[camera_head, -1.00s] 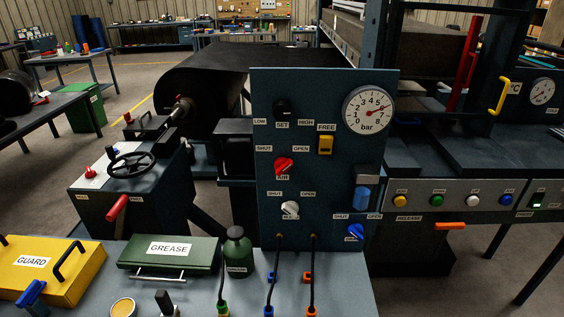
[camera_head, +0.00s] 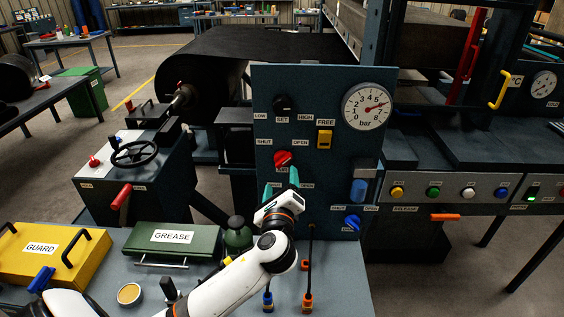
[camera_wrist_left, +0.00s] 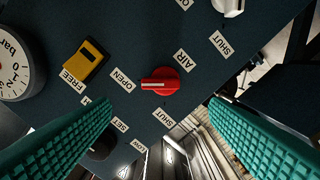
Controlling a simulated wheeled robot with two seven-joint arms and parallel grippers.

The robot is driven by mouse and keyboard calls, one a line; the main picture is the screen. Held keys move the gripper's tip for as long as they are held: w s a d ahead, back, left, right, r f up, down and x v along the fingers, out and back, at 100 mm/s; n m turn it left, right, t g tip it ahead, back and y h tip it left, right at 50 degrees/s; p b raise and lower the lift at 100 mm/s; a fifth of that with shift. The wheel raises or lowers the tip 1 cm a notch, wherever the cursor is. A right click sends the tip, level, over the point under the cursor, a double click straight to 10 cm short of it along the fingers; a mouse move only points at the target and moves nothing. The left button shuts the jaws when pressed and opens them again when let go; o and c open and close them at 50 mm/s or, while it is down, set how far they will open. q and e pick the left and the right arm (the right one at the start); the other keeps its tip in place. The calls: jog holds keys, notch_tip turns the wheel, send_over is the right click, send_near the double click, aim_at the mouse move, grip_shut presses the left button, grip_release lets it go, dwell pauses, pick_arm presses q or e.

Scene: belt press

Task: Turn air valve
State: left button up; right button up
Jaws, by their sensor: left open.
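The air valve is a red knob (camera_head: 283,158) on the dark blue upright panel, between labels SHUT and OPEN. In the left wrist view the red knob (camera_wrist_left: 160,83) shows with a pale line across it, and the label AIR beside it. My left gripper (camera_head: 281,182) is just below and in front of the knob, reaching up at the panel. Its teal fingers are open and wide apart. In the wrist view the knob lies between and beyond the fingertips (camera_wrist_left: 160,105), clear of both. My right gripper is out of view.
The panel also holds a yellow FREE switch (camera_head: 324,139), a pressure gauge (camera_head: 367,106), a black knob (camera_head: 282,103) and a blue knob (camera_head: 352,222). A white knob (camera_wrist_left: 229,6) shows near the air valve.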

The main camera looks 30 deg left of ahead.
aim_at(282, 162)
pick_arm(q)
jog(key=p+x, duration=0.1)
jog(key=x, duration=0.7)
jog(key=shift+w+a, duration=0.2)
jog(key=shift+w, duration=0.15)
jog(key=c, duration=0.9)
